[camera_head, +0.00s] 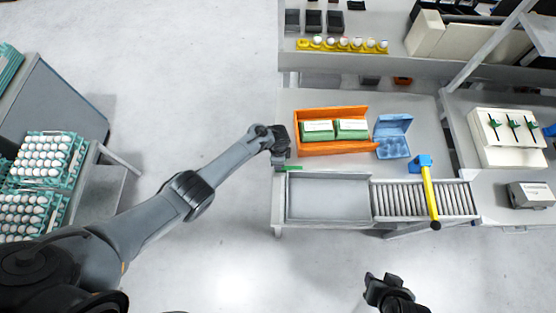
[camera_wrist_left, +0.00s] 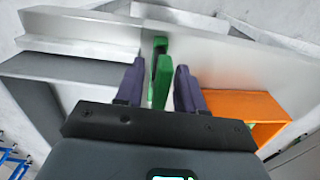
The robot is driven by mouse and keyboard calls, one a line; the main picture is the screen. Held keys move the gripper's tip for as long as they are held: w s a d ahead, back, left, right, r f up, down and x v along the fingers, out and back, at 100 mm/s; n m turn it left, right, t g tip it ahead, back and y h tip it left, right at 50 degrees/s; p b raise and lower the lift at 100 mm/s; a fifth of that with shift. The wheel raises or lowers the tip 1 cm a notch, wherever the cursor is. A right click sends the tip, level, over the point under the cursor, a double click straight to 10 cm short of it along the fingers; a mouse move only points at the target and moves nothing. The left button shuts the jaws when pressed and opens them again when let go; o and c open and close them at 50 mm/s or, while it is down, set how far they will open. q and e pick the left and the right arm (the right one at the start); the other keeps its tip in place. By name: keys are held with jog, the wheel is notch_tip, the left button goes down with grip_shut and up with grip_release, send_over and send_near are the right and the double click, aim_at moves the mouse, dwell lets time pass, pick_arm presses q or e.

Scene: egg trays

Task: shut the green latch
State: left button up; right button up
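The green latch (camera_head: 294,168) is at the back left corner of the shallow metal tray on the bench. In the left wrist view the latch (camera_wrist_left: 162,78) stands upright between the two dark purple fingers of my left gripper (camera_wrist_left: 158,85). The fingers are apart, with a gap seen on each side of the latch. In the head view my left gripper (camera_head: 280,160) is just left of the latch, with its fingertips partly hidden. My right gripper (camera_head: 380,283) is in front of the bench, over the floor, far from the latch. Its finger opening is too small to tell.
The shallow metal tray (camera_head: 328,218) adjoins a roller conveyor with a yellow bar (camera_head: 430,192) across it. An orange box (camera_head: 330,152) with green cartons and an open blue egg carton (camera_head: 393,145) stand behind. Egg trays (camera_head: 35,185) are at the far left.

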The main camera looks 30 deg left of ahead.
pick_arm(q)
jog(key=shift+o, duration=0.3)
jog(key=shift+r, duration=0.1)
notch_tip(320, 180, up, 9)
jog(key=p, duration=0.3)
jog(key=shift+r, duration=0.85)
jog(key=s+f+g+p, duration=0.1)
jog(key=s+f, duration=0.4)
jog(key=s, duration=0.3)
jog(key=s+f+g, duration=0.1)
jog(key=s+f, duration=0.4)
jog(key=s, duration=0.2)
jog(key=s+r+n+p, duration=0.1)
jog(key=s+n, duration=0.1)
jog(key=s, duration=0.9)
notch_tip(320, 180, up, 27)
jog(key=a+n+t, duration=0.1)
jog(key=n+t, duration=0.4)
jog(key=n, duration=0.3)
jog(key=shift+t+p, duration=0.4)
